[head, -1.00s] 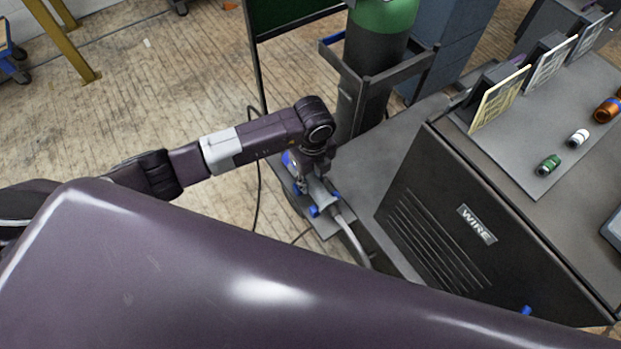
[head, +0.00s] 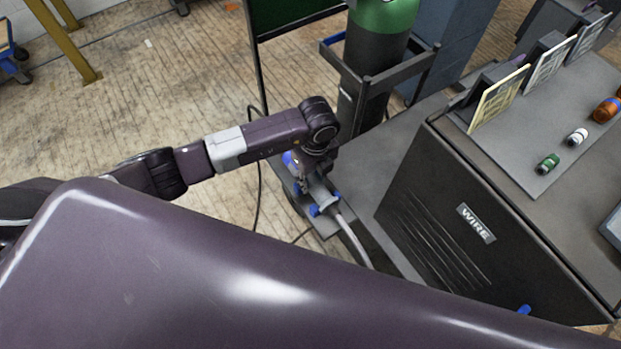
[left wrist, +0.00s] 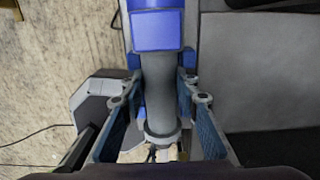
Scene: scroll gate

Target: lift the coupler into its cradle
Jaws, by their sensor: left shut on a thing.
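The coupler, a grey cylindrical body with blue parts (head: 323,199), is low beside the dark welding machine in the head view. A pale hose (head: 352,240) runs from its lower end. In the left wrist view the coupler's grey neck (left wrist: 160,88) runs down the middle, below a blue block. My left gripper (head: 308,185) is shut on the coupler, with a blue-padded finger on each side of the neck, as the left wrist view (left wrist: 159,82) shows. The gripper hides part of it in the head view. I cannot make out the cradle for certain. My right gripper is not in view.
The welding machine (head: 435,225), marked WIRE, stands to the right with several small bottles on top. A green-topped gas cylinder (head: 377,60) stands in a metal rack behind the gripper. A black cable (head: 257,190) hangs nearby. Wooden floor (head: 190,75) is open at left.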

